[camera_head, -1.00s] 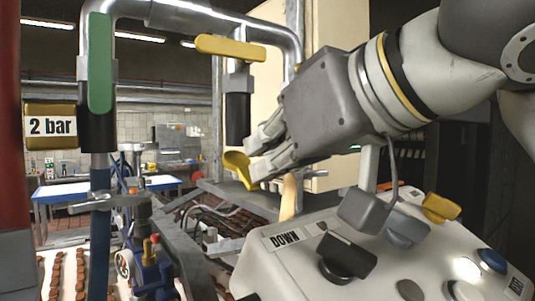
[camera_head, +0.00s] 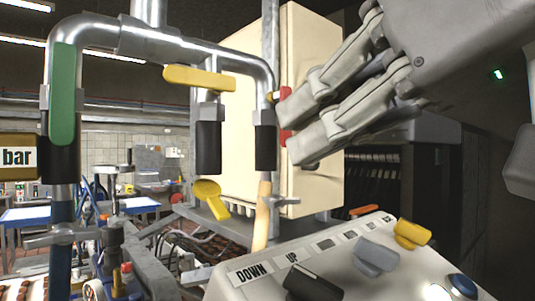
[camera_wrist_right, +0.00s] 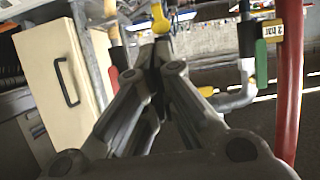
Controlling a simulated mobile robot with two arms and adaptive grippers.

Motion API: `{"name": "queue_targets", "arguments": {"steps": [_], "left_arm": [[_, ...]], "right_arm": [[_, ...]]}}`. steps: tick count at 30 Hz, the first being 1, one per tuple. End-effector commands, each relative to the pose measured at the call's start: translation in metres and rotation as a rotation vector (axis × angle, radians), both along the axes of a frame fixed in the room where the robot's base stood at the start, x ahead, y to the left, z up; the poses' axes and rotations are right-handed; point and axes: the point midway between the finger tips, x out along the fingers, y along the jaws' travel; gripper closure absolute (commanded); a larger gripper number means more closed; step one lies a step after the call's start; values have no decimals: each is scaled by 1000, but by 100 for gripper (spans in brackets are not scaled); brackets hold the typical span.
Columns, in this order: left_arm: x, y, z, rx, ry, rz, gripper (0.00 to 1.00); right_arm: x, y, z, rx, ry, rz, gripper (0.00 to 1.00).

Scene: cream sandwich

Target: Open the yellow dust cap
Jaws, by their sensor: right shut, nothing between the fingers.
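The yellow dust cap (camera_head: 212,198) hangs at a tilt just below the black-sleeved pipe end (camera_head: 208,148) in the head view. Its round part shows, with a tab pointing down right, and a small gap seems to separate it from the sleeve. My right gripper (camera_head: 288,132) is shut and empty, up and to the right of the cap, clear of it. Its fingertips overlap a red lever in the picture; I cannot tell whether they touch it. In the wrist view my closed fingers (camera_wrist_right: 157,62) point toward a yellow piece, possibly the cap. My left gripper is not in view.
A yellow valve lever (camera_head: 199,78) sits above the pipe end. A green lever (camera_head: 62,95) is at the left. A cream cabinet (camera_head: 318,180) stands behind my fingers. A white control panel (camera_head: 330,262) with knobs fills the lower right.

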Motion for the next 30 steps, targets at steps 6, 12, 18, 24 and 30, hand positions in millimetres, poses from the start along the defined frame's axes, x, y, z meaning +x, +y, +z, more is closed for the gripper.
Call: {"name": "queue_targets", "arguments": {"steps": [6, 12, 18, 24, 30], "left_arm": [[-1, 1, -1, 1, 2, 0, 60], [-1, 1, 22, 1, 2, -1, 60], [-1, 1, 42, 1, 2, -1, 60], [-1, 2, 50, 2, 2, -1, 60], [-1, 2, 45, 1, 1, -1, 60]], "right_arm": [[-9, -7, 7, -14, 21, -2, 100], [7, 6, 25, -152, 202, -8, 100], [18, 17, 41, -311, 413, -9, 100], [21, 20, 48, -381, 517, -3, 100], [27, 24, 34, -395, 533, 1, 100]]}}
